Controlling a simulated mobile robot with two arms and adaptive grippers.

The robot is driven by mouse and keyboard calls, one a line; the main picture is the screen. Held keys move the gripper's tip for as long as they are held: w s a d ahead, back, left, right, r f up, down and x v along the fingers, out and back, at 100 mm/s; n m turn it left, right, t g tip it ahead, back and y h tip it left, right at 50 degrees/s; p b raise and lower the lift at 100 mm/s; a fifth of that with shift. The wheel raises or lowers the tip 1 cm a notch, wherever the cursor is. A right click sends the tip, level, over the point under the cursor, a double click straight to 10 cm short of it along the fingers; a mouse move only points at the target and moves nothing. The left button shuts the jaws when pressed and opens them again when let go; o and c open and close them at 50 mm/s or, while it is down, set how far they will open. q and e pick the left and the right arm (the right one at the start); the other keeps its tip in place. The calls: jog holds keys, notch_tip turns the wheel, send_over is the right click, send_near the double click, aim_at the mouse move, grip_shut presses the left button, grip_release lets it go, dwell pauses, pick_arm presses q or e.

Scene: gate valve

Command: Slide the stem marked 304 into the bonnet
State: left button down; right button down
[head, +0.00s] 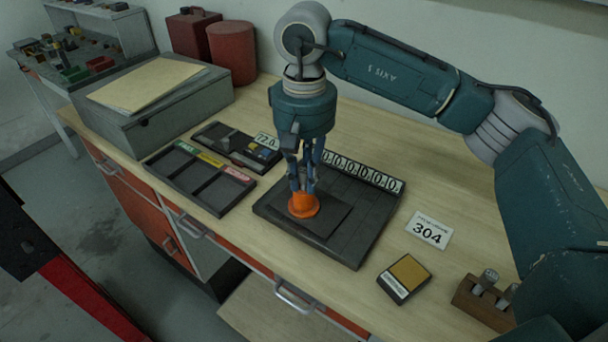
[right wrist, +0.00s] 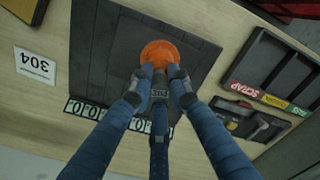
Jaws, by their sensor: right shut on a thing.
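The orange bonnet (head: 303,205) stands on a dark square plate on the black tray (head: 350,248). It also shows in the right wrist view (right wrist: 160,52) as an orange disc beyond my fingertips. My right gripper (head: 304,186) points down right over the bonnet, with its fingers drawn together. In the right wrist view, the fingers close around a small grey piece with faint marks, seemingly the stem (right wrist: 159,93). Most of the stem is hidden by the fingers, and I cannot tell how far it is in the bonnet. My left gripper is not in view.
A white card reading 304 (head: 429,230) lies right of the tray. A wooden rack (head: 483,303) with two grey cylindrical pieces and a yellow-topped box (head: 405,277) are near the front right. A partitioned bin (head: 200,178) and a parts tray (head: 235,146) lie left.

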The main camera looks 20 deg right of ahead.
jog(key=shift+f, duration=0.1)
jog(key=c, duration=1.6)
grip_release()
jog(key=shift+o, duration=0.2)
notch_tip(320, 180, up, 12)
